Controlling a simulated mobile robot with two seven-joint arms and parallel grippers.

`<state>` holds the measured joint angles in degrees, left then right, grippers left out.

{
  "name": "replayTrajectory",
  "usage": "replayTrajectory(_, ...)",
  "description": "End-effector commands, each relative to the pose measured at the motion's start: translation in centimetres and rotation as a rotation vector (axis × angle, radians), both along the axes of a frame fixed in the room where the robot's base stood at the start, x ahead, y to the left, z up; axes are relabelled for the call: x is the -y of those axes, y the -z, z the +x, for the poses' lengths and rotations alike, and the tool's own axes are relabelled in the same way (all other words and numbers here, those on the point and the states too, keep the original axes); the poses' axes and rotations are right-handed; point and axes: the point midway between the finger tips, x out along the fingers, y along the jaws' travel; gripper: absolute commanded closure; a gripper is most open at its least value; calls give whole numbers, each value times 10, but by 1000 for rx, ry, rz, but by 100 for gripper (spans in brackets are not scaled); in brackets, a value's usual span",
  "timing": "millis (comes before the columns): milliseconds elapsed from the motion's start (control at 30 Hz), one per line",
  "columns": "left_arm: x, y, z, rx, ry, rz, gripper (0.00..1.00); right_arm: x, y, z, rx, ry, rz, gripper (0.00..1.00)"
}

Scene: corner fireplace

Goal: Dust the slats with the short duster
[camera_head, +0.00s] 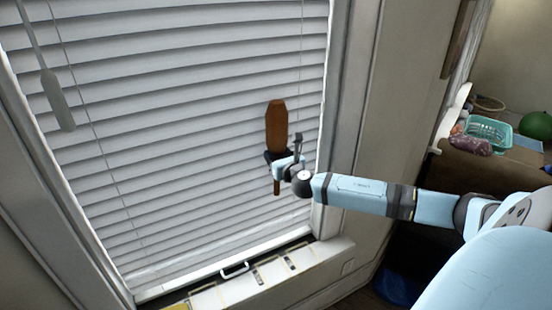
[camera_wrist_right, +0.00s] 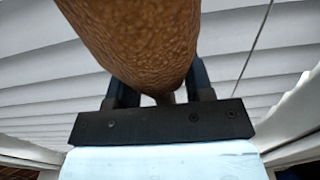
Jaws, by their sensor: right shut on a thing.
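The white window blind with horizontal slats (camera_head: 180,120) fills the left and middle of the head view. My right gripper (camera_head: 278,160) is in front of its right part. It is shut on the short duster (camera_head: 276,125), whose brown, tapered body stands nearly upright above the fingers and whose thin handle sticks out below them. In the right wrist view the duster (camera_wrist_right: 135,40) looms large and textured between the black fingers, with the slats (camera_wrist_right: 250,50) behind it. I cannot tell whether the duster touches the slats. My left gripper is not in view.
The blind's wand (camera_head: 57,98) hangs at the upper left. The window frame (camera_head: 345,110) stands right of the duster. A teal basket (camera_head: 488,132) and a green ball (camera_head: 537,125) are at the far right.

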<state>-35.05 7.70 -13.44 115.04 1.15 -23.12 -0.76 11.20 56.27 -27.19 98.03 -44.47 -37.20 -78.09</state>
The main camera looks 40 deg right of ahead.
Motion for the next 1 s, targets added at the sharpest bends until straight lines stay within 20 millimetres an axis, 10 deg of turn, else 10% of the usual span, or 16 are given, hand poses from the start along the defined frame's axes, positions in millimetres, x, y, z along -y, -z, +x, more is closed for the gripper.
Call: replayTrajectory(1000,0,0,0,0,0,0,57,-59,-1,17,0,-2,3,72)
